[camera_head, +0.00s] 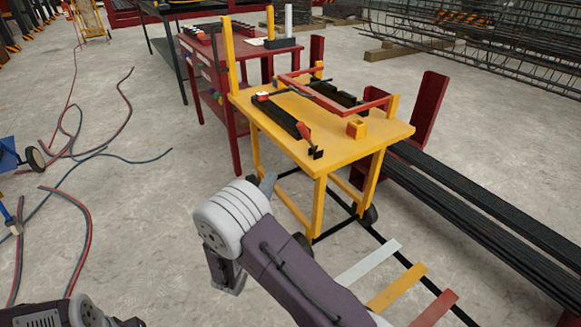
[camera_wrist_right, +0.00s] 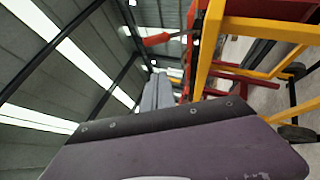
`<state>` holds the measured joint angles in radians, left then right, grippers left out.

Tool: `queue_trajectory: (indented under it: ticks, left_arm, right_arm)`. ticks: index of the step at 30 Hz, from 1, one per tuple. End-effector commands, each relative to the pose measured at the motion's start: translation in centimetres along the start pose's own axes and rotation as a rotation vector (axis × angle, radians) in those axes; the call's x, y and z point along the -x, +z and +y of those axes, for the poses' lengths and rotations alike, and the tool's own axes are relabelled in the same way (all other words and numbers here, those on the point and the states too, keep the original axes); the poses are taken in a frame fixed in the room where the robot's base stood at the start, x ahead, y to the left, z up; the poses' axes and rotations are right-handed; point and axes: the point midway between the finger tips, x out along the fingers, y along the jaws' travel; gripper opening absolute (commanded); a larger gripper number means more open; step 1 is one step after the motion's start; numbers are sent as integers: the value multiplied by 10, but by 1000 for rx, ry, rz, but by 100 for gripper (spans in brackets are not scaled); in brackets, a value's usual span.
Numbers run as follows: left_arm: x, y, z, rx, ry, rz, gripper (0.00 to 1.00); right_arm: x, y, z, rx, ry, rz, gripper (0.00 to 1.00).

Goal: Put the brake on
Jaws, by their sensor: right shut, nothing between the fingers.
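A yellow cart (camera_head: 350,146) on dark wheels (camera_head: 369,214) stands in the middle; its yellow frame (camera_wrist_right: 207,50) and a wheel (camera_wrist_right: 295,135) also show in the right wrist view. I cannot make out which part is its brake. A red-handled piece (camera_head: 304,131) lies on its top. My right gripper (camera_head: 268,184) is low, on the near left side of the cart's legs, partly hidden behind my wrist. Its grey fingers (camera_wrist_right: 158,92) are together and empty in the wrist view, apart from the yellow frame. My left arm shows only at the bottom left corner; its gripper is out of view.
A red table (camera_head: 235,128) stands behind the cart. Long dark bars (camera_head: 470,205) run along the right. White (camera_head: 368,262), yellow (camera_head: 398,287) and red (camera_head: 436,308) strips lie on the floor at the front. Hoses (camera_head: 78,203) lie on the left floor; the floor between is clear.

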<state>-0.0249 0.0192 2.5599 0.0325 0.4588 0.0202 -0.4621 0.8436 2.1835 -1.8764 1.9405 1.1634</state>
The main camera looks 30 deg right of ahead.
Motion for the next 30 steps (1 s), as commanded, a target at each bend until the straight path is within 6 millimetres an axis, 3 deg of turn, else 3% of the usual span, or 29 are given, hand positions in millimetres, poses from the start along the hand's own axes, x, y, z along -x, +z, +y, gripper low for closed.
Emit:
queue_trajectory:
  ticks: [14, 28, 30]
  left_arm:
    - [-6, 0, 0, 0, 0, 0, 0]
    - [-33, 4, -1, 0, 0, 0, 0]
    - [-39, 4, -1, 0, 0, 0, 0]
  right_arm:
    - [-2, -2, -3, -4, 0, 1, 0]
    - [-96, -1, -4, -6, 1, -4, 0]
    - [-106, 6, -5, -4, 2, -3, 0]
